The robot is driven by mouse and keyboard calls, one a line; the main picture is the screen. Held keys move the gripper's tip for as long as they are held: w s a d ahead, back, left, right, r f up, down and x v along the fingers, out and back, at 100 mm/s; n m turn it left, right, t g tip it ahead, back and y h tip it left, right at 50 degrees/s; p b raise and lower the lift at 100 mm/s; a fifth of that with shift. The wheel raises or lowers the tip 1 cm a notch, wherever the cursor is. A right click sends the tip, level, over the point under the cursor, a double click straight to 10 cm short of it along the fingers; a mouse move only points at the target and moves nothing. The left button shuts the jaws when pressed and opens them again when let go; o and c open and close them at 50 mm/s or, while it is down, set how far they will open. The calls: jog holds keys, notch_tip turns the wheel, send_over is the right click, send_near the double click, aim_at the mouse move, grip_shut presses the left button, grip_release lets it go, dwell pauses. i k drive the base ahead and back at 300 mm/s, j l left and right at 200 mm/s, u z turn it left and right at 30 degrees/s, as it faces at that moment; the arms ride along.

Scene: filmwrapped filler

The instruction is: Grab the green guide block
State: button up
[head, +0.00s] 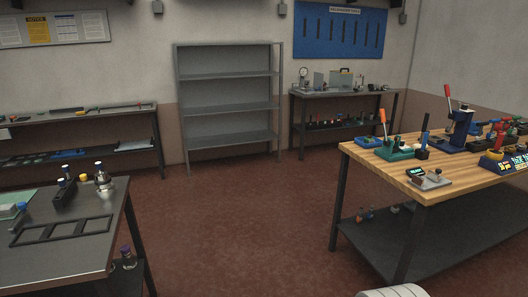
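I cannot single out a green guide block with certainty. A green block-like base (394,151) sits near the front left part of the wooden workbench (432,186) at right, by an orange-handled lever (383,122). It is small and partly covered by the parts on it, so I cannot tell whether it is the guide block. Small dark green items also lie on the far back bench, too small to make out. My gripper is not in view.
A metal table (75,258) with a black slotted frame (62,230) stands at near left. An empty grey shelf (228,92) stands at the back wall, with a tool bench (345,94) beside it. The red floor (240,225) between the tables is clear.

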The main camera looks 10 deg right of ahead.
aim_at(366, 140)
jog(key=i+z, duration=0.15)
jog(key=i, duration=1.35)
jog(key=i+u, duration=0.25)
jog(key=i, duration=1.2)
jog(key=i+z, duration=0.35)
jog(key=i, duration=0.25)
jog(key=i+j+z, duration=0.2)
jog(key=i+z, duration=0.2)
jog(key=i, duration=0.2)
jog(key=i+z, duration=0.15)
jog(key=z, duration=0.25)
jog(key=i+z, duration=0.15)
jog(key=z, duration=0.25)
jog(key=i+z, duration=0.2)
jog(key=z, duration=0.15)
jog(key=i+j+z, duration=0.1)
jog(key=z, duration=0.3)
jog(key=i+z, duration=0.35)
jog(key=i+j+z, duration=0.1)
jog(key=z, duration=0.25)
jog(key=i+j+z, duration=0.3)
jog(key=k, duration=0.1)
